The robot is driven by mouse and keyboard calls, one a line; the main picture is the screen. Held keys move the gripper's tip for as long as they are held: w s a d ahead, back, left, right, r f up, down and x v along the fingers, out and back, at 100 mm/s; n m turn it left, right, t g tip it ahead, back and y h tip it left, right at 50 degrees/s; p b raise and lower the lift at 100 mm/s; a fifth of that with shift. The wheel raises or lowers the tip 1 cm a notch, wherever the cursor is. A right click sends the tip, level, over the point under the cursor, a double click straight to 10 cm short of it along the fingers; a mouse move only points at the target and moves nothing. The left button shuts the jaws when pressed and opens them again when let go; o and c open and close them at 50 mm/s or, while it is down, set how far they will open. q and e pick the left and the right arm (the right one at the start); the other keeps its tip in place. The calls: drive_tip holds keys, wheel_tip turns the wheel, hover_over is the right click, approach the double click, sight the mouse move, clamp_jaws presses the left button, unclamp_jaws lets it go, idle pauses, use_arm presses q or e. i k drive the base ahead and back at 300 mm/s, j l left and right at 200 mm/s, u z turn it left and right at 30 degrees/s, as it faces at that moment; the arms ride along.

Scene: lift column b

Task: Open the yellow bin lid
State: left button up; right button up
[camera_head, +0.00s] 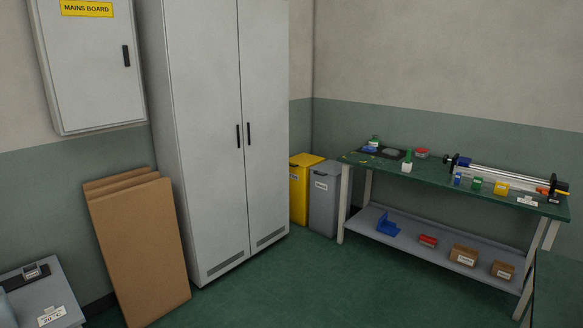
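A yellow bin (300,191) stands on the floor between the tall grey cabinet and the workbench, by the far corner. Its yellow lid (307,160) lies shut on top. The cabinet's edge hides part of the bin's left side, and a grey bin stands close at its right front. Neither of my grippers is in the head view.
The grey bin (324,203) has a label. A tall cabinet (222,130) and leaning cardboard sheets (140,250) stand left. A green-topped workbench (430,178) with several parts stands right. A grey surface (50,295) fills the lower left. The green floor (290,285) in the middle is clear.

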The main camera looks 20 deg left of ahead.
sight(304, 159)
drive_tip(key=i+j+u, duration=0.15)
drive_tip(key=i, duration=1)
drive_tip(key=i+l+u, duration=0.1)
drive_tip(key=i, duration=1.05)
drive_tip(key=i+l+u, duration=0.15)
drive_tip(key=i, duration=1)
